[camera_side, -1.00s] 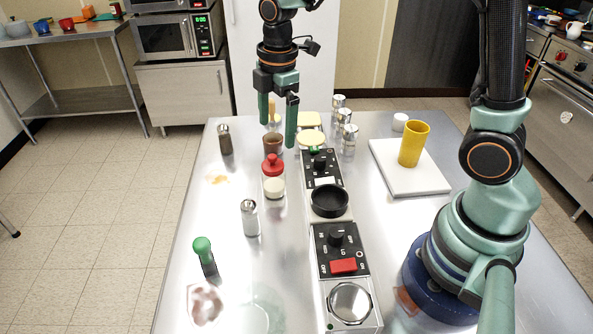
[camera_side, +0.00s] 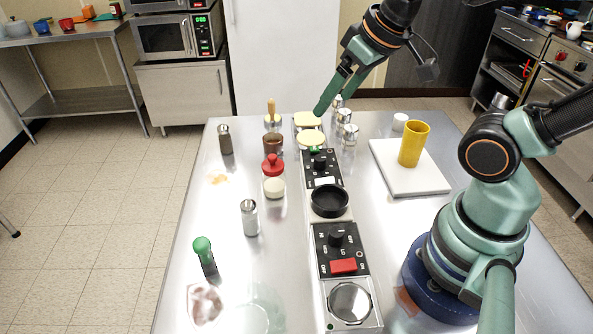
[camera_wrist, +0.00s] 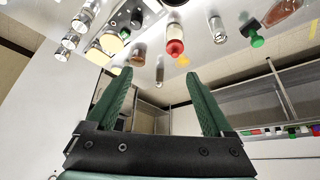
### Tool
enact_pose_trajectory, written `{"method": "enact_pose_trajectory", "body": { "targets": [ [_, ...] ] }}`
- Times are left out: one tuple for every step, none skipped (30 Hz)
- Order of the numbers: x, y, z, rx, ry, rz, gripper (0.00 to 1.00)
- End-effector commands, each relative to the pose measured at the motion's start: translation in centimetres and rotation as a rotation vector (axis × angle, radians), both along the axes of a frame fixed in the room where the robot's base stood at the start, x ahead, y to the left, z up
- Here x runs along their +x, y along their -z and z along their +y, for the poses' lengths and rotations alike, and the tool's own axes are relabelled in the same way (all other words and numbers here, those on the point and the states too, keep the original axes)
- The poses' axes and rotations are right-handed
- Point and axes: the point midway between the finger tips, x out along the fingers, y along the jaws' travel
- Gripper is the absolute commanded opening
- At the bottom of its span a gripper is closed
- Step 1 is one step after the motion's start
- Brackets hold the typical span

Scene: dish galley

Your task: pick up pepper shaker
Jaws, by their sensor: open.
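The pepper shaker (camera_side: 226,139), with dark contents and a metal cap, stands upright near the far left corner of the metal table. My gripper (camera_side: 322,108) is tilted above the table's far end, beside the pale round pads and well to the right of this shaker. In the wrist view my gripper (camera_wrist: 160,76) has its two fingers spread with nothing held. A small shaker (camera_wrist: 160,70) that looks like the pepper one appears between the fingertips there, but beyond them. A similar shaker with pale contents (camera_side: 250,218) stands nearer the front.
Several metal canisters (camera_side: 348,137) stand right of the central appliance strip (camera_side: 343,248). A yellow cup (camera_side: 414,144) stands on a white board (camera_side: 430,178).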

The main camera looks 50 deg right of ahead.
Motion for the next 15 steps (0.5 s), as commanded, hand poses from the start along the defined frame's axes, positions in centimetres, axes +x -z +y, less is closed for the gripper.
{"method": "enact_pose_trajectory", "body": {
  "targets": [
    [0.0, 0.0, 0.0, 0.0, -0.001, 0.0, 0.86],
    [0.0, 0.0, 0.0, 0.0, -0.001, 0.0, 0.86],
    [0.0, 0.0, 0.0, -0.001, -0.002, 0.0, 0.86],
    [0.0, 0.0, 0.0, -0.001, -0.002, 0.0, 0.86],
    [0.0, 0.0, 0.0, -0.001, -0.002, 0.0, 0.86],
    [0.0, 0.0, 0.0, -0.001, -0.003, 0.0, 0.86],
    [0.1, 0.0, 0.0, -0.001, -0.003, 0.0, 0.86],
    [0.1, -0.1, 0.0, -0.002, -0.004, 0.001, 0.86],
    [0.3, -0.2, 0.0, -0.002, -0.004, 0.002, 0.86],
    [0.5, -0.3, 0.0, -0.002, -0.007, 0.004, 0.86],
    [0.8, -0.4, 0.0, -0.003, -0.008, 0.007, 0.86],
    [1.4, -0.7, 0.1, -0.006, -0.013, 0.011, 0.86],
    [1.9, -0.9, 0.1, -0.008, -0.016, 0.016, 0.86],
    [2.5, -1.2, 0.1, -0.009, -0.02, 0.021, 0.86],
    [3.4, -1.5, 0.1, -0.011, -0.026, 0.028, 0.86]
  ]
}}
